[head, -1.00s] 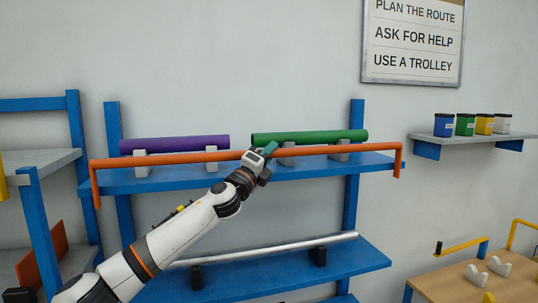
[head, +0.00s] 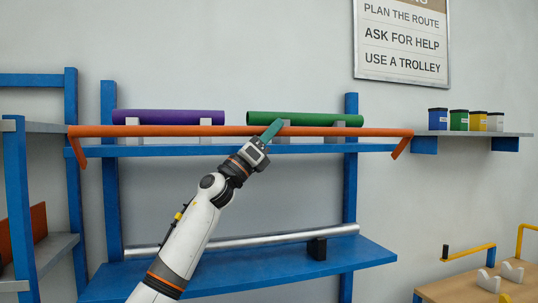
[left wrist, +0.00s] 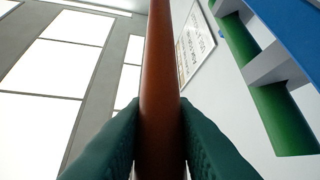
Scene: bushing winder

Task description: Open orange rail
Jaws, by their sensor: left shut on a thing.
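A purple tube (head: 168,117) and a green tube (head: 310,119) lie on grey supports behind the rail. My right gripper is not in view.
A silver rod (head: 270,240) lies on black supports on the lower blue shelf (head: 345,258). Small jars (head: 459,120) stand on a wall shelf to the right. A wooden table (head: 465,285) with yellow handles is at the lower right. A sign (head: 402,40) hangs above.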

